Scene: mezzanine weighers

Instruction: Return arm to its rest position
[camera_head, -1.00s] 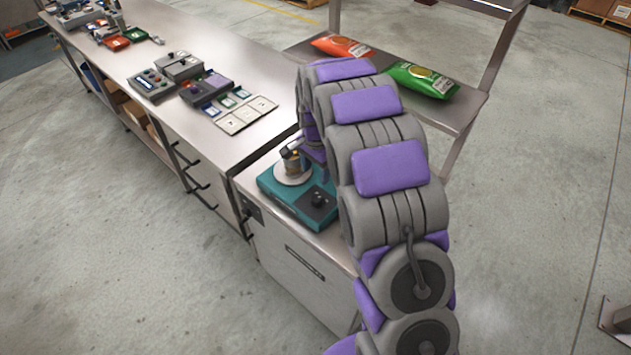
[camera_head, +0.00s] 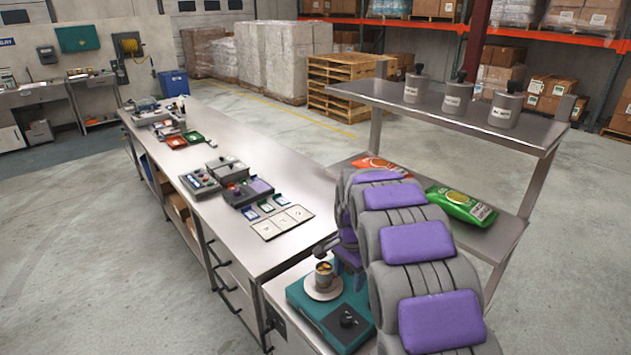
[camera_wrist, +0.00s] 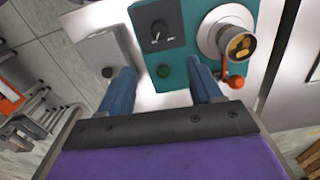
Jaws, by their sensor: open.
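My gripper (camera_wrist: 161,82) is open and empty in the wrist view, its two blue fingers apart over the front edge of a teal weighing scale (camera_wrist: 185,18). In the head view my arm's grey and purple links rise at the lower right and hide most of the gripper, which is near the scale (camera_head: 318,318). A metal cup (camera_head: 324,272) with gold-coloured pieces inside stands on the scale's round pan. In the wrist view the cup (camera_wrist: 236,42) is just right of the right finger, beside an orange-red ball knob (camera_wrist: 236,82).
A long steel bench (camera_head: 225,142) runs to the back left, carrying control boxes (camera_head: 225,170) and white cards (camera_head: 282,222). A steel shelf rack (camera_head: 450,103) at right holds several grey canisters, an orange bag (camera_head: 382,165) and a green bag (camera_head: 461,204). Open floor (camera_head: 80,255) lies left.

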